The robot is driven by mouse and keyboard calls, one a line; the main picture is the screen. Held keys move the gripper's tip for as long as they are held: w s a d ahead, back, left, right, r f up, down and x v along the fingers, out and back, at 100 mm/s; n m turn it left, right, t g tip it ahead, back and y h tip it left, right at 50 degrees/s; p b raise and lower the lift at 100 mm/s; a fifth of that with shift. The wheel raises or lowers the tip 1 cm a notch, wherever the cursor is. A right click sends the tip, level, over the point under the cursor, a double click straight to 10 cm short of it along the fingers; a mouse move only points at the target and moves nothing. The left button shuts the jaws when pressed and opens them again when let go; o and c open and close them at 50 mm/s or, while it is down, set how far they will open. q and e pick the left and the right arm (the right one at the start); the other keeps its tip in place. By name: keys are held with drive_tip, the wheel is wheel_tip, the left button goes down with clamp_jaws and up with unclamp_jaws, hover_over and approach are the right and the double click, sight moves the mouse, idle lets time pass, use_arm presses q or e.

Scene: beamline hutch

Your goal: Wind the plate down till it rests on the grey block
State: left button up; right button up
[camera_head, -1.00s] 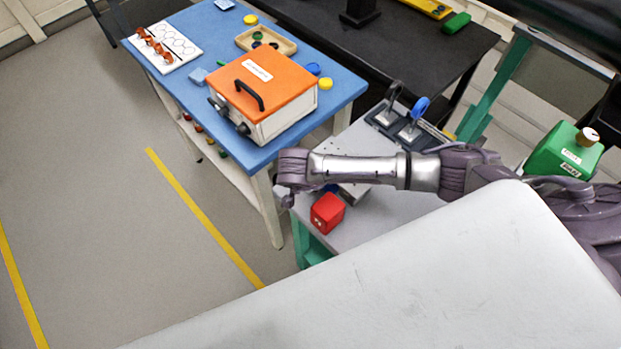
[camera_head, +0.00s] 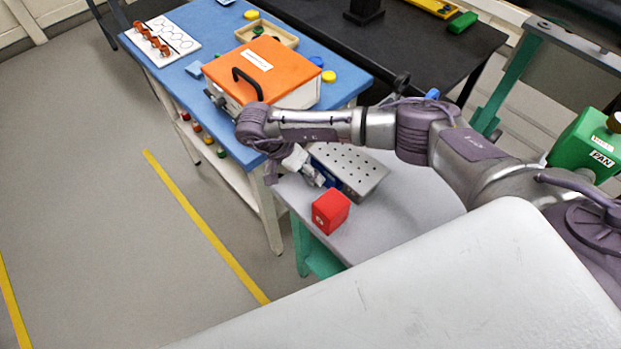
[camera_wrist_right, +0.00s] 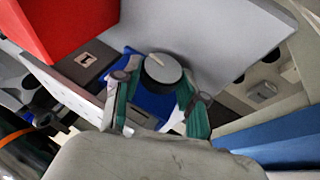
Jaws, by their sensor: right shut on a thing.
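The perforated metal plate (camera_head: 350,168) sits on top of a blue jack on the grey table, seen from above. Its blue base (camera_wrist_right: 150,103) shows in the right wrist view. The round black knob with a grey face (camera_wrist_right: 163,72) is between the teal fingers of my right gripper (camera_wrist_right: 160,88), which is shut on it. In the head view my right gripper (camera_head: 308,168) is at the plate's left edge. A dark grey block (camera_wrist_right: 88,62) shows in the right wrist view beside a red block; whether the plate touches it I cannot tell. My left gripper is out of view.
A red cube (camera_head: 330,212) stands close in front of the plate on the grey table (camera_head: 420,195). An orange-lidded box (camera_head: 262,72) stands on the blue table (camera_head: 200,25) behind. A green PAN-labelled unit (camera_head: 585,140) is at the right.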

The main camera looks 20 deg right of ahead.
drive_tip(key=shift+g, duration=0.3)
drive_tip(key=o, duration=1.1)
drive_tip(key=shift+o, duration=0.2)
drive_tip(key=v, duration=1.2)
drive_tip(key=shift+a, duration=0.15)
